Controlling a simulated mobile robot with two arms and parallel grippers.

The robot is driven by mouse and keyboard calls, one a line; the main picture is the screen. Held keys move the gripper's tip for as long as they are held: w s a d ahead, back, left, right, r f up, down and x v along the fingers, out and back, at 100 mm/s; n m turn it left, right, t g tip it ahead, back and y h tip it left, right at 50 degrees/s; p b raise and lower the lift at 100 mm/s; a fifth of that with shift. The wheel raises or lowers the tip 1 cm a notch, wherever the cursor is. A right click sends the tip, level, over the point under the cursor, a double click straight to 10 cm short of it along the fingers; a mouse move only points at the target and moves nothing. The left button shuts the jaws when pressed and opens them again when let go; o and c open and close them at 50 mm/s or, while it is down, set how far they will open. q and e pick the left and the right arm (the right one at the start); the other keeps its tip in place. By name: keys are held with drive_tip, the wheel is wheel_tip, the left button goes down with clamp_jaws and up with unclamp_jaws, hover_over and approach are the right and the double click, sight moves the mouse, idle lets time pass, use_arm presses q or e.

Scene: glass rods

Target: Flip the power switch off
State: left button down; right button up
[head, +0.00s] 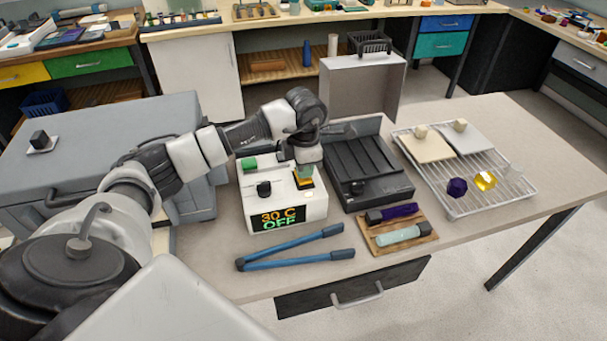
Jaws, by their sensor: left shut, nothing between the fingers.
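The white control box (262,192) stands on the table in the middle of the head view. Its dark display (278,217) reads "30 C" in orange and "OFF" in green. On its top are a green block (249,164), a black knob (264,188) and a switch with yellow and black parts (304,181). My left gripper (305,169) points down, shut and empty, right over the switch. It hides part of the switch, and I cannot tell whether it touches it. My right gripper is out of view.
A black ridged unit (368,175) stands close right of the box. Blue long-handled tongs (290,250) lie in front. A wooden tray (415,245) holds a purple and a pale rod. A wire rack (515,188) is at right, and a large grey case (110,125) at left.

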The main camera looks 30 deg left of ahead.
use_arm(q)
drive_tip(key=shift+s+f+b, duration=0.1)
drive_tip(key=shift+f+b, duration=0.55)
drive_tip(key=shift+f, duration=0.15)
drive_tip(key=shift+r, duration=0.15)
drive_tip(key=shift+r+p, duration=0.7)
drive_tip(key=shift+r, duration=0.15)
drive_tip(key=shift+r+p, duration=1.5)
drive_tip(key=shift+r, duration=1)
